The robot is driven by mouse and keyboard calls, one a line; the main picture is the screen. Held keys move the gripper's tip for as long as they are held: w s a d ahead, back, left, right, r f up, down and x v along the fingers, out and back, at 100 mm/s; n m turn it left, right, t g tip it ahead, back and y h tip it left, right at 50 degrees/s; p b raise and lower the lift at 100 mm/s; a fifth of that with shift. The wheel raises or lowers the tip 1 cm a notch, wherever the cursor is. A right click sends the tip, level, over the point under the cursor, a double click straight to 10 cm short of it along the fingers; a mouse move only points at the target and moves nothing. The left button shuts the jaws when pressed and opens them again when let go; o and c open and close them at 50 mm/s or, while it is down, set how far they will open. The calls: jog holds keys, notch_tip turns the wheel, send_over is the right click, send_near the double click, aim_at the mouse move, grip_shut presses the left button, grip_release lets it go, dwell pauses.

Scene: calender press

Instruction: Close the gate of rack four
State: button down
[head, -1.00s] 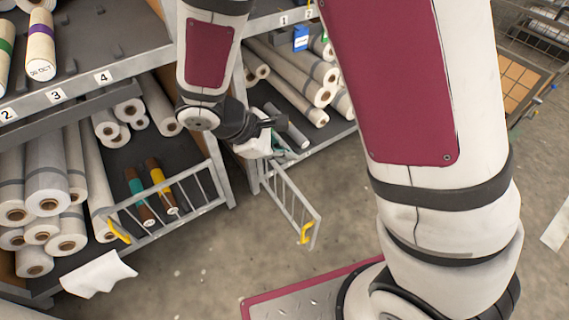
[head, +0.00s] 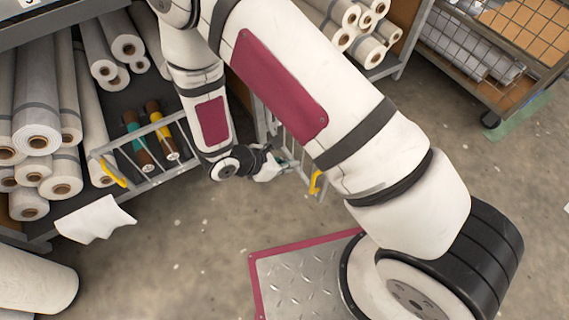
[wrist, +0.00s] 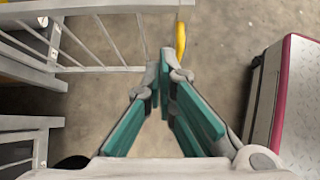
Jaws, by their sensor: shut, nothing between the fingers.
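An open grey barred gate with a yellow handle (head: 316,182) stands out from the rack into the aisle in the head view. My arm hides much of it, and no number shows on it. In the wrist view its bars (wrist: 110,40) run across the upper left, with the yellow handle (wrist: 181,38) at its free end. My gripper (wrist: 164,62) is shut and empty, its fingertips close to that end; I cannot tell whether they touch. Another barred gate (head: 150,150) with a yellow handle (head: 113,172) runs along the front of the left rack's lower shelf.
Pale rolls (head: 38,115) and two dark rolls with teal and yellow bands lie in the left rack. A white sheet (head: 92,217) hangs at its front edge. A wire-sided cart (head: 480,55) stands at the back right. The floor (head: 210,250) in front is bare.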

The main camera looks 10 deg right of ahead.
jog(key=w+d+f+b, duration=0.2)
jog(key=d+f, duration=0.2)
jog(key=d, duration=0.3)
jog(key=shift+d, duration=0.3)
jog(key=shift+w, duration=0.1)
